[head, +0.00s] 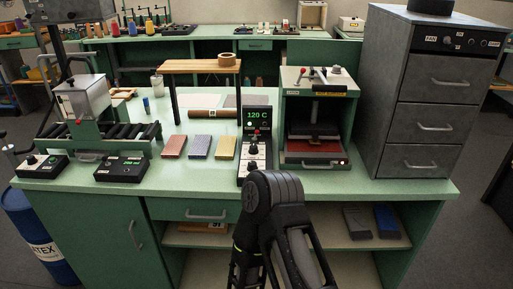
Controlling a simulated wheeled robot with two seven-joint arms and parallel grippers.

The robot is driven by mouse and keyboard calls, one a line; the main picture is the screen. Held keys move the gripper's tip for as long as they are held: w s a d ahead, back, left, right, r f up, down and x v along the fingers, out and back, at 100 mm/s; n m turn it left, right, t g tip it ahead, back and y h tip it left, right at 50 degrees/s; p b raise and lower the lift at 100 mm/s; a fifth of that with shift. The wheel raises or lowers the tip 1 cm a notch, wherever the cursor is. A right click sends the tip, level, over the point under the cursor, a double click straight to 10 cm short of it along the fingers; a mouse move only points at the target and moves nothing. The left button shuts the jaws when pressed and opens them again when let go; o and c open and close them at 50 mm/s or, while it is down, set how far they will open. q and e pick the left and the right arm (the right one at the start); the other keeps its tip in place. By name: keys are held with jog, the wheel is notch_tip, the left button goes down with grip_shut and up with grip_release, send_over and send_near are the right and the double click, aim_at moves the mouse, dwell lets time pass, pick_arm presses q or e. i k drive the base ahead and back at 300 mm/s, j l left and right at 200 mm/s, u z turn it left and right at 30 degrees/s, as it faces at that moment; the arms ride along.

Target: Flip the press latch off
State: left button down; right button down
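The press (347,118) is a green box-shaped machine at the right of the green workbench. Its front is open, with a dark plate above a red pad inside. Dark arm links of mine rise at the bottom centre, in front of the bench. No gripper fingers show for either arm.
A black control box (255,150) reading 120 C stands left of the press. A grey drawer cabinet (432,95) stands close on its right. Three coloured blocks (199,147) lie left of the control box. A roller machine (100,110) fills the bench's left.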

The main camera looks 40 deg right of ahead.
aim_at(303, 69)
jog(key=z, duration=1.55)
